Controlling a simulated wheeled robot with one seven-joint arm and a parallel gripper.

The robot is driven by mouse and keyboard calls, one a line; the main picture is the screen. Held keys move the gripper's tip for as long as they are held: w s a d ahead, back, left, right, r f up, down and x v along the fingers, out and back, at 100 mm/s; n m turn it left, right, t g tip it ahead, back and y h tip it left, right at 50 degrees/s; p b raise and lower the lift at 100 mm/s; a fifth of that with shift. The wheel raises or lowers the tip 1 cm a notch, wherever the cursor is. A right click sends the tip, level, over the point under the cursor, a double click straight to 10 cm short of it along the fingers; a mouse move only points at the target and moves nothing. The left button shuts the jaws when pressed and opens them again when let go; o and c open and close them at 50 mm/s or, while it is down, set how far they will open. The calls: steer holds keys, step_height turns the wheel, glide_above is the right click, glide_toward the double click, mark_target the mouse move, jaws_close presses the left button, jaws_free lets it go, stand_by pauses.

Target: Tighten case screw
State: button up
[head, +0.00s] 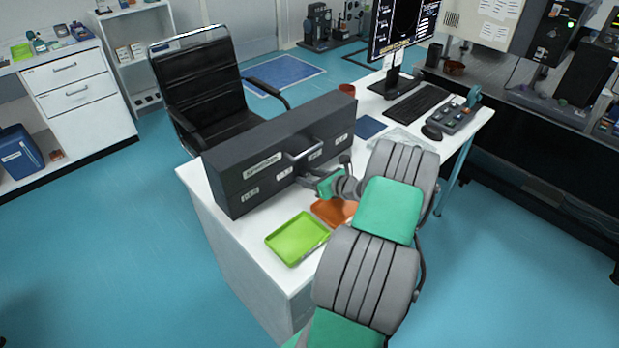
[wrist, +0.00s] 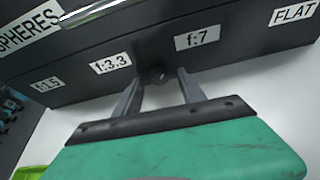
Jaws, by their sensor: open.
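The dark grey case (head: 280,150) stands on the white desk, with a metal handle and white labels on its front. In the wrist view the case front (wrist: 225,58) fills the upper part, with labels such as "f:3.3", "f:7" and "FLAT". A small dark round screw (wrist: 159,75) sits on this face between "f:3.3" and "f:7". My gripper (wrist: 157,80) is open, with one finger on each side of the screw; I cannot tell whether they touch it. In the head view my gripper (head: 311,181) is close to the case front, partly hidden by my arm.
A lime green tray (head: 298,238) and an orange tray (head: 335,211) lie on the white desk (head: 262,212) in front of the case. A monitor (head: 400,30), keyboard (head: 416,105) and button box (head: 453,117) are farther back. A black chair (head: 205,85) stands behind the case.

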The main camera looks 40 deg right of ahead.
steer(key=shift+c, duration=0.5)
jaws_close()
steer(key=shift+a+r+n+h, duration=0.15)
steer(key=shift+n+h, duration=0.35)
steer(key=shift+n, duration=0.3)
steer(key=shift+n+h, duration=0.7)
steer(key=shift+n, duration=0.2)
steer(key=shift+o, duration=0.5)
jaws_free()
